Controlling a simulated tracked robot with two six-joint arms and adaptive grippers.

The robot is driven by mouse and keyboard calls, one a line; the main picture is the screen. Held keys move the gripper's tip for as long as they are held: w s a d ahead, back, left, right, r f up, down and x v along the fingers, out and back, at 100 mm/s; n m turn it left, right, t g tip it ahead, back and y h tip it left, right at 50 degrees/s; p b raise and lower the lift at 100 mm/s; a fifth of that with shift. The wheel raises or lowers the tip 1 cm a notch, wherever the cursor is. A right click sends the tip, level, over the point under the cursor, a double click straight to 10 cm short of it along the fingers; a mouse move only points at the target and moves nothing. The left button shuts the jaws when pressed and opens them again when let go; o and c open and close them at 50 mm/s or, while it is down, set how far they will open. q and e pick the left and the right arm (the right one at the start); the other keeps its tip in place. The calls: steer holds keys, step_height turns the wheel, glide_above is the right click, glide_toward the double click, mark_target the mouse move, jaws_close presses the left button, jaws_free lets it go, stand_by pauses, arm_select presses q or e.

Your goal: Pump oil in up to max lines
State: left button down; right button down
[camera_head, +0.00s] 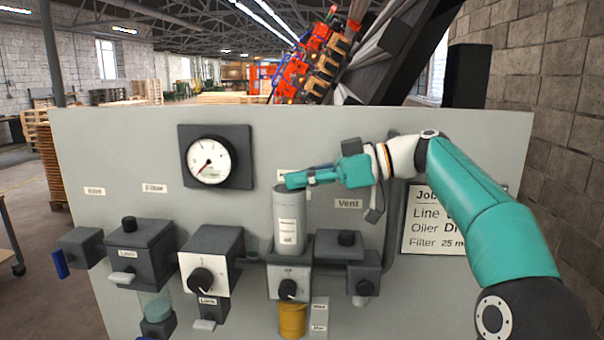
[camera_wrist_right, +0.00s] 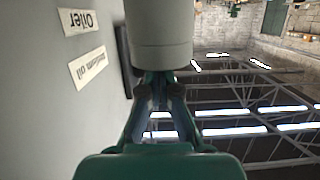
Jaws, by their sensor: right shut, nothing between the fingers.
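A grey upright cylinder with a pale label (camera_head: 289,222) stands above the oiler block (camera_head: 289,278) in the head view. It also shows close up in the right wrist view (camera_wrist_right: 158,38). The oiler's bowl (camera_head: 292,320) holds yellow oil; a small two-line label (camera_head: 319,317) sits to its right, its text too small to read surely. My right gripper (camera_head: 290,182) is shut and empty at the cylinder's top; its fingers show in the wrist view (camera_wrist_right: 158,92). I cannot tell whether they touch the cylinder. My left gripper is not in view.
The grey panel (camera_head: 90,160) carries a gauge (camera_head: 211,162), a filter unit (camera_head: 140,250), a regulator (camera_head: 210,260) with a black knob, a vent block (camera_head: 340,246) and an inlet valve (camera_head: 80,247). A job card (camera_head: 432,225) hangs behind my right arm.

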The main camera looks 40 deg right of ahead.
step_height(320, 180, up, 3)
steer(key=shift+w+r+p, duration=0.1)
steer(key=shift+r+p, duration=0.05)
steer(key=shift+p, duration=0.95)
steer(key=v, duration=1)
steer(key=shift+r, duration=0.15)
